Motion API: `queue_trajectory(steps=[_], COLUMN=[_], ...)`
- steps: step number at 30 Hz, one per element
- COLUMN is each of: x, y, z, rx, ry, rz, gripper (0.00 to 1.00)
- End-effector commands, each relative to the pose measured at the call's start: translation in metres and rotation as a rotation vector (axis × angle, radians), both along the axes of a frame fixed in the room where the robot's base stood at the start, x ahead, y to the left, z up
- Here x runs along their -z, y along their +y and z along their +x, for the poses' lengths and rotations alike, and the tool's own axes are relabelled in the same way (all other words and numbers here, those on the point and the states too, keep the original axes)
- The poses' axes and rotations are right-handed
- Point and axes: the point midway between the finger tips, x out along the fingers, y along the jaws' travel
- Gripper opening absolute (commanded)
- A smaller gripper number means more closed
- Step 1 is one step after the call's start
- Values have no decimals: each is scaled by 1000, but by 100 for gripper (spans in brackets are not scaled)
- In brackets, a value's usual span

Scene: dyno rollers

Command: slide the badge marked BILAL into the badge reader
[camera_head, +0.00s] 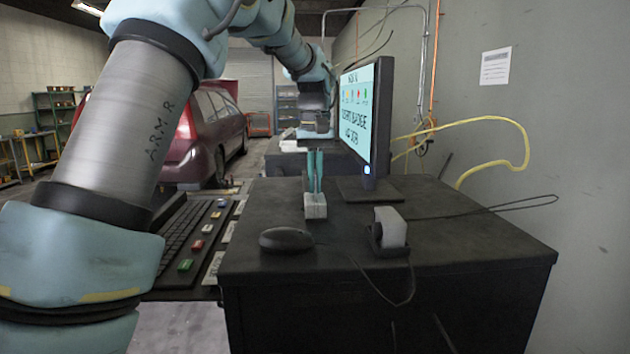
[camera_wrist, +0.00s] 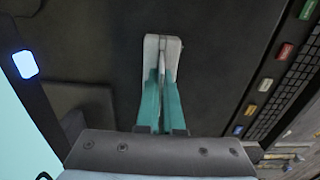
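My gripper (camera_head: 315,192) points down over the black desk, its two teal fingers close together. In the wrist view the teal fingers (camera_wrist: 161,105) lead to a pale grey block-like part (camera_wrist: 174,55) with a dark slit down its middle. I cannot tell whether this is the fingertips or a thing at them. A pale box (camera_head: 391,228) in a black cradle with a cable stands on the desk, right of the gripper; it may be the badge reader. No BILAL marking is legible in either view, and I cannot pick out that badge.
A monitor (camera_head: 358,115) stands close behind and right of my gripper; its text mentions a badge. A black mouse (camera_head: 286,239) lies in front. A keyboard (camera_head: 180,235) with several coloured pieces beside it lies on a lower shelf at left. The desk's front right is mostly clear.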

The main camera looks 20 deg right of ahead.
Motion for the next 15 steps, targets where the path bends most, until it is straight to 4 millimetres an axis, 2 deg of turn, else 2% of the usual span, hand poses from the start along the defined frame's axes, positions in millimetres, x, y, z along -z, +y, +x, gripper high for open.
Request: queue_trajectory(steps=[15], x=[11], y=[0], z=[0], rx=[0], ry=[1], rz=[0], gripper=[0])
